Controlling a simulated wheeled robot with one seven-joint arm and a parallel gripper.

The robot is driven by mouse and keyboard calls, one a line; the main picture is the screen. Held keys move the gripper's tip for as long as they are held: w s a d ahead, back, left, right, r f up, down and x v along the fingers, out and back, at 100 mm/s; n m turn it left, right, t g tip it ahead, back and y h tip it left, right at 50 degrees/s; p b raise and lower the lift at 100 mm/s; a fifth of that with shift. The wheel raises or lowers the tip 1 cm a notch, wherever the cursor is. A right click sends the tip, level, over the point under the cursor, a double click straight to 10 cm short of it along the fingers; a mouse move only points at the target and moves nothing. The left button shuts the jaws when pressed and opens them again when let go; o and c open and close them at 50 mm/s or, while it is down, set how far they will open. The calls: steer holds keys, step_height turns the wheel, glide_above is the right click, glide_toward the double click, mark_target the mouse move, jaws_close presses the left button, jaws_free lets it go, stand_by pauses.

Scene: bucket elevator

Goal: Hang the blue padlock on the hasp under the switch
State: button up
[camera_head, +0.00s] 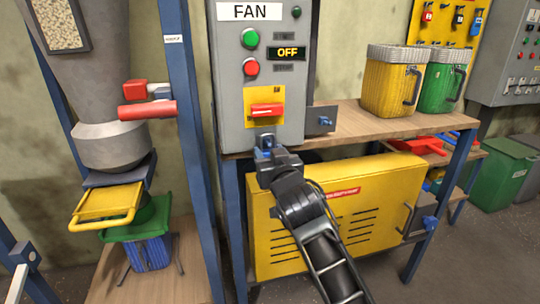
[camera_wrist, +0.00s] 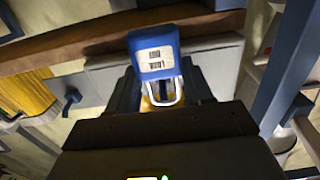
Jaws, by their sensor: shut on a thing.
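The blue padlock (camera_wrist: 153,52) fills the middle of the wrist view, its labelled body beyond my fingertips and its pale metal shackle towards my gripper. My gripper (camera_wrist: 160,95) is shut on it. In the head view, my gripper (camera_head: 267,151) is at the lower edge of the grey FAN box, with a bit of the blue padlock (camera_head: 267,141) showing at its tip. The red switch handle (camera_head: 266,110) lies level on a yellow plate (camera_head: 262,93) just above. The hasp cannot be made out; my gripper covers the area under the switch. I cannot tell whether the padlock touches it.
The FAN box (camera_head: 233,85) has green and red buttons and an OFF display. A small grey side plate (camera_head: 321,121) juts out to its right. The wooden bench (camera_head: 370,126) holds a yellow bucket (camera_head: 385,88) and a green bucket (camera_head: 440,88). A blue post (camera_head: 188,110) stands left.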

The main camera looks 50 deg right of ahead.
steer(key=shift+f+b, duration=0.7)
steer(key=shift+f, duration=0.1)
stand_by(0.5)
steer(key=o, duration=1.2)
steer(key=shift+s+a, duration=0.1)
steer(key=shift+f+b+v, duration=0.2)
steer(key=shift+b+v, duration=0.2)
steer(key=shift+v, duration=2.05)
steer(key=shift+f+b+v, duration=0.15)
steer(key=shift+b+v, duration=0.2)
steer(key=shift+v, duration=2.15)
